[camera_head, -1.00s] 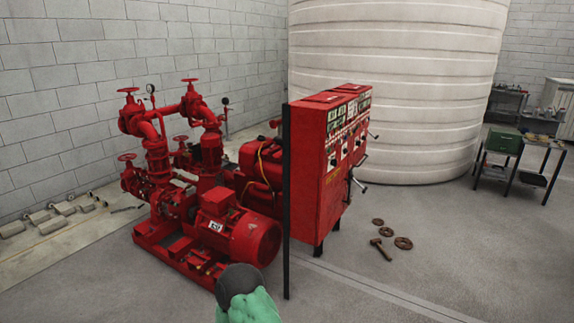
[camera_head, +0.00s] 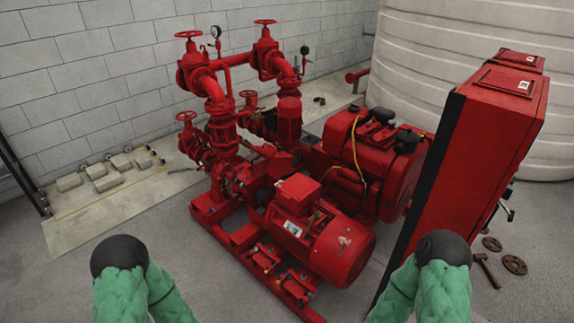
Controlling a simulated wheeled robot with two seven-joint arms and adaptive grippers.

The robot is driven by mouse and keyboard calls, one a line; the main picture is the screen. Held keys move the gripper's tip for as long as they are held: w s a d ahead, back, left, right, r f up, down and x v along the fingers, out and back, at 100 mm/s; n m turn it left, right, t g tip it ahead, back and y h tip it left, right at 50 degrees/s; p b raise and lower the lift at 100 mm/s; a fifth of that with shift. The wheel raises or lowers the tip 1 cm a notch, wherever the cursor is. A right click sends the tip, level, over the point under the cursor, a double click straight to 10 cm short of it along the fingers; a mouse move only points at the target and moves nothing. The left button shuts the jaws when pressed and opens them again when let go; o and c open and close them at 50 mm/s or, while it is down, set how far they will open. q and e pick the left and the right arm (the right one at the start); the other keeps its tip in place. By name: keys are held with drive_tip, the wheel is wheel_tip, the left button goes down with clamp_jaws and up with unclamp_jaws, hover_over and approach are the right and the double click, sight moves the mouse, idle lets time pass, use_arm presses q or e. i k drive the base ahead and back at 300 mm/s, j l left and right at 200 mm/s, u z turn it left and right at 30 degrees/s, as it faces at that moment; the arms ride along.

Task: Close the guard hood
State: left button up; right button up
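The red fire pumpset (camera_head: 245,215) stands left of the middle on its red base frame. Its red electric motor (camera_head: 325,235) faces me, and a larger red engine-like unit (camera_head: 365,165) stands behind it to the right. I cannot clearly pick out the guard hood or tell whether it is open among the crowded red parts between motor and pump. Parts of my two green arms show at the bottom edge, left and right. Neither gripper is in view.
A tall red control cabinet (camera_head: 490,150) stands close on the right. A hammer (camera_head: 487,270) and rusty rings (camera_head: 514,265) lie on the floor beside it. Grey blocks (camera_head: 105,175) lie by the left wall. A pale tank (camera_head: 425,60) stands behind. The floor at front left is clear.

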sight(280, 164)
drive_tip(key=i+j+z, duration=0.1)
drive_tip(key=i, duration=0.2)
drive_tip(key=i+j+z, duration=0.1)
drive_tip(key=i, duration=0.2)
drive_tip(key=i+j+z, duration=0.15)
drive_tip(key=z, duration=0.2)
drive_tip(key=i+j+z, duration=0.1)
drive_tip(key=j+z, duration=0.3)
drive_tip(key=i+j+z, duration=0.1)
drive_tip(key=z, duration=0.25)
drive_tip(key=j, duration=0.1)
